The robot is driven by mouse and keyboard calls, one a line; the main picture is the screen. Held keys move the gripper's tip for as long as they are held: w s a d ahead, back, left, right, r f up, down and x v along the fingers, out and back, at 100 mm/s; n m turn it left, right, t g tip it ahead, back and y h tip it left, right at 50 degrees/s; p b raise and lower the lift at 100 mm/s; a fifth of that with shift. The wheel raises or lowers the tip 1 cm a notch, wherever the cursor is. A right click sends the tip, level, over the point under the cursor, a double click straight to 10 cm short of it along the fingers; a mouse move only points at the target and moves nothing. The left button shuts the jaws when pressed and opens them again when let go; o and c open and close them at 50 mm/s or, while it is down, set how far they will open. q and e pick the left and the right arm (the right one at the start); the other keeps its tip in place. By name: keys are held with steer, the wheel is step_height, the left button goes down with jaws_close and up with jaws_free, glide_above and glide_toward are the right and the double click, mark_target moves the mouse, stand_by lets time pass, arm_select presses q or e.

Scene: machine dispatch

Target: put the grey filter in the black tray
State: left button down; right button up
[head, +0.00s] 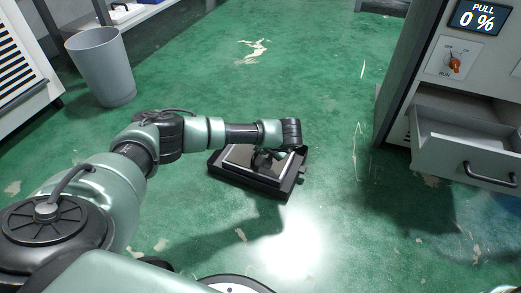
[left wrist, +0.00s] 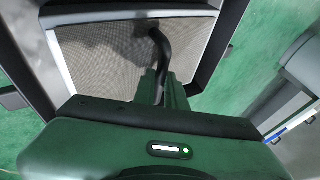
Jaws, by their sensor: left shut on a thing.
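The black tray (head: 246,182) lies on the green floor in the middle of the head view. The grey filter (head: 238,154), a flat panel with a pale edge, is within the tray's outline. In the left wrist view the filter (left wrist: 105,72) fills the upper middle, with the dark tray rim (left wrist: 222,45) around it. My left gripper (head: 266,160) points down over the filter and is shut on its black curved handle (left wrist: 162,48). The fingertips are partly hidden. I cannot tell whether the filter rests on the tray's bottom. My right gripper is not in view.
A grey bin (head: 102,68) stands at the upper left. A machine cabinet at the right has an open drawer (head: 465,145), an orange knob (head: 455,64) and a display (head: 478,17) reading "PULL 0 %". The green floor (head: 325,75) around the tray is clear.

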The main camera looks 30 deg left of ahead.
arm_select(q)
steer(key=shift+f, duration=0.15)
steer(key=c, duration=1.5)
jaws_free()
steer(key=shift+o, duration=0.2)
steer(key=shift+r, duration=0.4)
steer(key=p+v, duration=1)
steer(key=v, duration=0.1)
steer(key=shift+s+d+r, duration=0.15)
steer(key=shift+d+r, duration=0.05)
steer(key=shift+d, duration=0.1)
